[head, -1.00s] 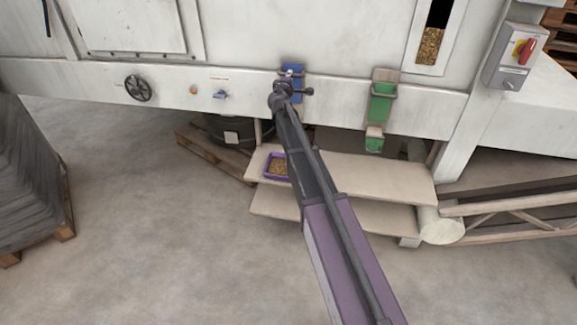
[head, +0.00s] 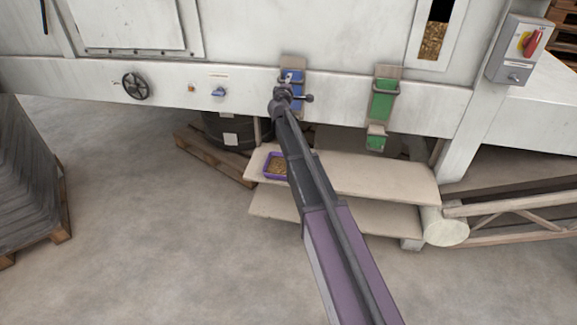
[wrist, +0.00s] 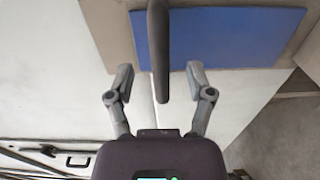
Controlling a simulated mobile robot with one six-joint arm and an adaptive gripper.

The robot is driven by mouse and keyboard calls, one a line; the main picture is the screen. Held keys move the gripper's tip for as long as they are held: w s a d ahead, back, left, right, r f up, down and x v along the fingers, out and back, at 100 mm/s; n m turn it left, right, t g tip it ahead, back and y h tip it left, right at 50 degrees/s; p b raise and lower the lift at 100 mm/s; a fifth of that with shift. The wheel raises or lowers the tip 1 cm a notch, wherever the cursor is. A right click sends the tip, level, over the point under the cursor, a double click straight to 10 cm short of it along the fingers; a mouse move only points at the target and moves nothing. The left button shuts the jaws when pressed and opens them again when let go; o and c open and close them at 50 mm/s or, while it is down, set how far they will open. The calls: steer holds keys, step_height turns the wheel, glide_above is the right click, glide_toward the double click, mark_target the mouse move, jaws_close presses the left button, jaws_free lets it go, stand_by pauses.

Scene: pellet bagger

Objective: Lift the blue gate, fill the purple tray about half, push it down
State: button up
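The blue gate (head: 297,88) sits in its tan bracket on the white machine's front rail, partly hidden by my gripper. It also fills the top of the wrist view (wrist: 225,38). A dark handle bar (wrist: 159,50) stands out from it. My gripper (wrist: 160,82) is open, one finger on each side of the bar, with visible gaps. In the head view my gripper (head: 283,97) is at the gate's front. The purple tray (head: 268,170) lies on the upper step below the gate, with tan pellets in it. My arm hides part of it, and the fill level is hard to judge.
A green gate (head: 382,100) with its own spout is to the right. Two wooden steps (head: 385,178) stand below. A window (head: 433,40) shows pellets inside the machine. A switch box (head: 517,55) is at right, a handwheel (head: 135,86) at left. The floor in front is clear.

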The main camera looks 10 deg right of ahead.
steer(key=shift+s, duration=0.15)
stand_by(0.4)
steer(key=v, duration=0.6)
steer(key=shift+s+a, duration=0.15)
steer(key=shift+s, duration=0.15)
steer(key=shift+s, duration=0.1)
stand_by(1.0)
steer(key=s+d+f+m+g+p, duration=0.1)
steer(key=s+d+f+m+g, duration=0.25)
steer(key=s, duration=0.35)
steer(key=s+d+f+m+g+p, duration=0.1)
steer(key=s+d+f+m+g, duration=0.1)
steer(key=s+m+g, duration=0.3)
steer(key=s+d+f+m+g+p, duration=0.1)
steer(key=s+d+f+m, duration=0.15)
steer(key=s, duration=0.55)
steer(key=s+a+f+m+g+y, duration=0.1)
steer(key=s+a+f+g+y, duration=0.1)
steer(key=s, duration=0.5)
steer(key=s+a+f+g+y+p, duration=0.1)
steer(key=s+a+g+y, duration=0.1)
steer(key=s, duration=0.5)
steer(key=s+a+f+m+g+y+p, duration=0.1)
steer(key=s+a+f+g+y, duration=0.1)
steer(key=s, duration=0.4)
steer(key=a+g, duration=0.1)
steer(key=a, duration=0.1)
steer(key=shift+s+a+f+m+y, duration=0.3)
steer(key=shift+s+f+y, duration=0.05)
steer(key=shift+s+y, duration=0.05)
